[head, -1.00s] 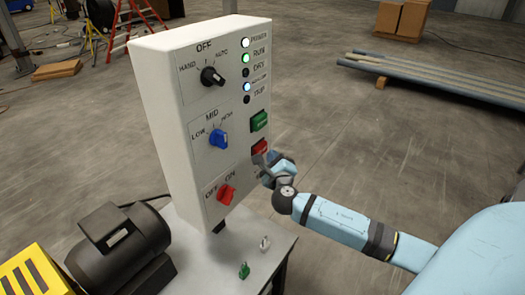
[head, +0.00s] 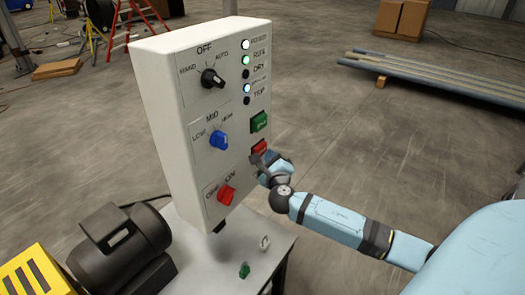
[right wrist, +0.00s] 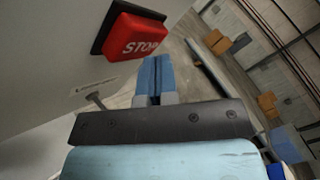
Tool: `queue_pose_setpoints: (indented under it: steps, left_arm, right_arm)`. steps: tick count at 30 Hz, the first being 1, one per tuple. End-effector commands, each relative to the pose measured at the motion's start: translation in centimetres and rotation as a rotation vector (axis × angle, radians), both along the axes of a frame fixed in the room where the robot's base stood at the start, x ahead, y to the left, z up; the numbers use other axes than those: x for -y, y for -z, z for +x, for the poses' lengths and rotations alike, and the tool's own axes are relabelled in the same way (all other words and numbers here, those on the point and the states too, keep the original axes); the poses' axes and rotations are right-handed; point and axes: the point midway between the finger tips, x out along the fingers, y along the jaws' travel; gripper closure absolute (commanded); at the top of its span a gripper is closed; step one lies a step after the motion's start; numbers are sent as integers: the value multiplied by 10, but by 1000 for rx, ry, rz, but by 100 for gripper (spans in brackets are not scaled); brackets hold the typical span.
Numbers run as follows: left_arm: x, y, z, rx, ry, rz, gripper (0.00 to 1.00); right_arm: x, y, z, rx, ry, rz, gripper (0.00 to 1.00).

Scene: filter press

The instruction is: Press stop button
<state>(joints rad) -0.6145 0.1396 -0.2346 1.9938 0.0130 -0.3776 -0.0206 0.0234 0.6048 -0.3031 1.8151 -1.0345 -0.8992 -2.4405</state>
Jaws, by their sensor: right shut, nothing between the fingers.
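The red stop button (head: 259,147) is on the right side of the white control box's front, below the green button (head: 260,122). In the right wrist view the button (right wrist: 136,37) shows the word STOP and sits in a black frame at the upper left. My right gripper (head: 262,158) is at the button's lower edge in the head view and hides part of it. In the right wrist view its blue fingers (right wrist: 155,75) are shut, with nothing between them, below and right of the button. I cannot tell whether they touch it. My left gripper is not in view.
The control box (head: 165,110) stands on a light table (head: 225,255). It carries a black knob (head: 212,78), a blue knob (head: 218,140), a red knob (head: 226,194) and lamps. A dark motor (head: 120,245) stands at the lower left.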

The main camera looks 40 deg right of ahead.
Motion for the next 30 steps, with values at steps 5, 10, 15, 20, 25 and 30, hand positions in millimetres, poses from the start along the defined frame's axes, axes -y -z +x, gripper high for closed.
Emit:
queue_pose_setpoints:
  steps: [5,10,15,20,25,30]
  left_arm:
    - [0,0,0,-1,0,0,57]
    - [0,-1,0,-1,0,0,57]
    - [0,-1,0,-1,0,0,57]
    - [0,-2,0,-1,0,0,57]
    - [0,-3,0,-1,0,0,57]
    - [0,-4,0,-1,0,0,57]
  right_arm:
    - [0,0,1,0,0,0,100]
    - [-1,0,3,1,1,0,100]
    - [-1,0,5,1,1,0,100]
    - [-1,0,7,0,1,0,100]
    - [-2,0,8,-1,1,0,100]
    - [-3,0,10,0,0,0,100]
